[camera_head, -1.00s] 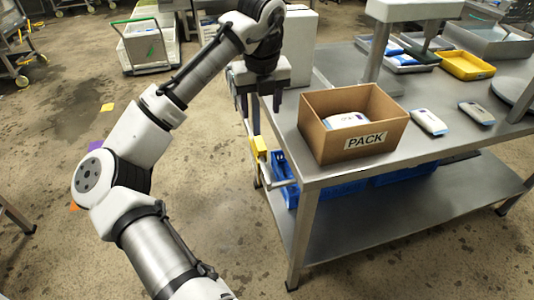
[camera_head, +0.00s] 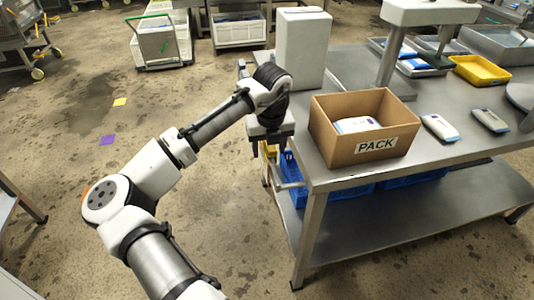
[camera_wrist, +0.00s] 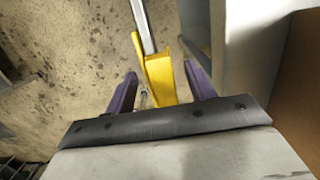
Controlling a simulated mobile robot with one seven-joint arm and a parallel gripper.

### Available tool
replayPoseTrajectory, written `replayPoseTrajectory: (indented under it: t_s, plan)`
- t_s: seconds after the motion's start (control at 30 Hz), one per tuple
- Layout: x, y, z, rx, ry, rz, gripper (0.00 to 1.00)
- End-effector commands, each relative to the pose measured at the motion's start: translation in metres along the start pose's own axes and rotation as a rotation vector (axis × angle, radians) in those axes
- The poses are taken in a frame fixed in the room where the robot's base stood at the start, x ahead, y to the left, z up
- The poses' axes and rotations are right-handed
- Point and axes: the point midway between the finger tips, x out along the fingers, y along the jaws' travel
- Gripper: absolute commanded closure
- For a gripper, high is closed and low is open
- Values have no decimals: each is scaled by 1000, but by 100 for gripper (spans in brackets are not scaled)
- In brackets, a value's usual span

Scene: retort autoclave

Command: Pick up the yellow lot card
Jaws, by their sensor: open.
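A small flat yellow square (camera_head: 120,102), which looks like a card, lies on the floor at the left in the head view, far from my gripper. My gripper (camera_head: 270,149) points down beside the left end of the steel table. In the wrist view its two purple fingers (camera_wrist: 162,85) are apart. A yellow piece (camera_wrist: 160,78) with a pale metal bar shows between and beyond them, and I see no grip on it. In the head view this piece is mostly hidden behind my gripper. I cannot tell which yellow thing is the lot card.
The steel table (camera_head: 415,165) bears a PACK carton (camera_head: 335,147) close right of my gripper, and a white box (camera_head: 302,50) behind. A yellow tray (camera_head: 480,71) lies at the back right. A purple square (camera_head: 107,140) lies on open floor at the left.

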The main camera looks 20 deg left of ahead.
Motion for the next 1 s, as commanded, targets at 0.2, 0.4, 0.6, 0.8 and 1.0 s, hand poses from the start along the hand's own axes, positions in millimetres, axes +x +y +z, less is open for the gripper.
replayPoseTrajectory:
  t_s: [0.2, 0.4, 0.6, 0.8, 1.0]
  plan:
    - [4, 0, 0, 0, -1, -2, 45]
    - [4, 0, 0, 0, -1, -1, 64]
    - [3, 0, 0, 0, -1, -1, 90]
    - [3, 0, 0, 0, -1, -1, 93]
    - [1, 2, 0, -1, 0, -1, 93]
